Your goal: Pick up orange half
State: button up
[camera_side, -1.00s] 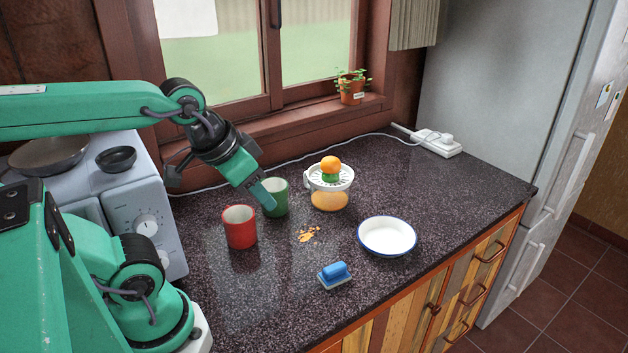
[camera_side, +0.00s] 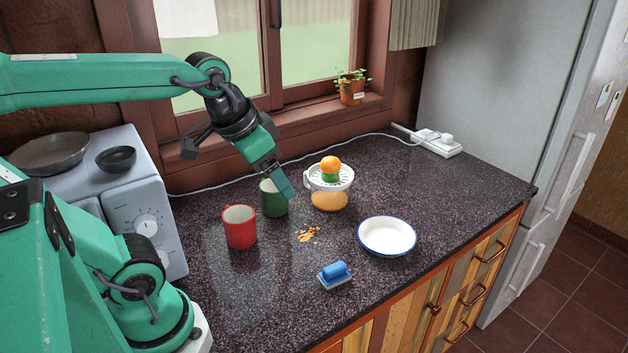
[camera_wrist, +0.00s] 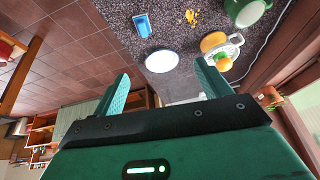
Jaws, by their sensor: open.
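The orange half (camera_side: 330,164) sits on top of the white citrus juicer (camera_side: 331,180), on its green cone. The juicer has orange juice in its lower bowl. My gripper (camera_side: 282,183) is in the air to the left of the juicer, in front of the green mug in the side view. It is apart from the orange half. In the wrist view my gripper (camera_wrist: 163,92) has its two fingers spread wide with nothing between them. The orange half (camera_wrist: 223,63) shows there just beyond the right finger.
A green mug (camera_side: 270,205) and a red mug (camera_side: 239,228) stand left of the juicer. An orange spill (camera_side: 309,233), a blue sponge or brush (camera_side: 335,275) and a white plate (camera_side: 387,237) lie in front. A white cord runs along the back to a power strip (camera_side: 436,142).

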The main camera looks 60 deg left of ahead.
jog(key=w+a+r+m+g, duration=0.1)
jog(key=w+a+r+m, duration=0.15)
jog(key=w, duration=0.55)
jog(key=m+g, duration=0.4)
send_over(329, 158)
jog(key=shift+n, duration=0.25)
jog(key=f, duration=0.9)
jog(key=shift+s+d+f, duration=0.1)
jog(key=shift+s+d, duration=0.05)
jog(key=shift+d, duration=0.15)
jog(key=shift+w+a+f, duration=0.2)
jog(key=shift+a+f, duration=0.15)
jog(key=shift+f, duration=3.95)
